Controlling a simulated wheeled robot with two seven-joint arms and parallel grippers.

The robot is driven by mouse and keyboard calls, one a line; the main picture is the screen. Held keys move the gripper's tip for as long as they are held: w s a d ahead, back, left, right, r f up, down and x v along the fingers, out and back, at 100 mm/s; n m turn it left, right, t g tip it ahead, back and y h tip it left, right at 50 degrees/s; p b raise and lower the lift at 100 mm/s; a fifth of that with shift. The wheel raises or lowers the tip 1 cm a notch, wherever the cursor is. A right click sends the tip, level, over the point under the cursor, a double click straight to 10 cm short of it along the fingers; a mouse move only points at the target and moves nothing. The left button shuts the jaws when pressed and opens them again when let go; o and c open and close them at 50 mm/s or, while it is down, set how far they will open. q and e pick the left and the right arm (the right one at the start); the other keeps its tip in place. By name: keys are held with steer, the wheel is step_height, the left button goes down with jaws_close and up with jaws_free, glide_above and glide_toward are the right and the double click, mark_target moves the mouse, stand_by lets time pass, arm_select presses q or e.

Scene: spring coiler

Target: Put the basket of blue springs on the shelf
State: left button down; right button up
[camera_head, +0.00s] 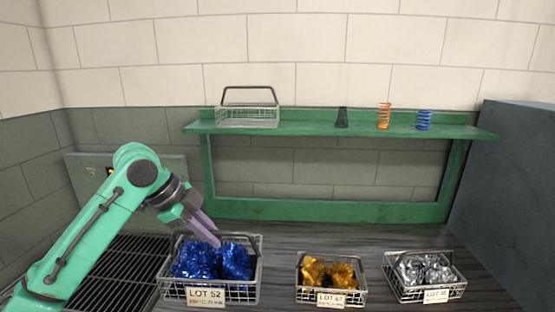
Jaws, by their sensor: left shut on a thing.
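The basket of blue springs (257,285) is a wire basket with a LOT 52 tag, standing on the dark table at the left. Blue coils (235,262) fill it. My left gripper (213,238) reaches down over the basket from the upper left. Its fingers are together at the basket's middle, shut on what appears to be the dark handle, mostly hidden by the fingers and coils. The green shelf (300,128) stands behind at the back wall. My right gripper is not in view.
An empty wire basket (247,117) sits on the shelf's left end. A dark cone (342,118), an orange spring (384,116) and a blue spring (424,120) stand farther right. Baskets of gold (331,292) and silver springs (388,276) stand on the table. A grey block (512,200) bounds the right.

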arm_select(q)
steer(key=shift+f, duration=0.2)
steer(key=s+a+f+n+t+y, duration=0.1)
steer(key=s+f+n+y, duration=0.3)
steer(key=s+f+n, duration=0.4)
steer(key=s+a+f+n+t+y, duration=0.1)
steer(key=s+f+n+y, duration=0.4)
steer(key=s+f+n, duration=0.3)
step_height(320, 180, down, 8)
steer(key=n, duration=0.3)
steer(key=shift+s+a+r+n+t, duration=0.25)
steer(key=shift+a+n+t, duration=0.05)
steer(key=shift+a+n, duration=0.1)
stand_by(0.5)
steer(key=shift+d, duration=0.1)
stand_by(0.4)
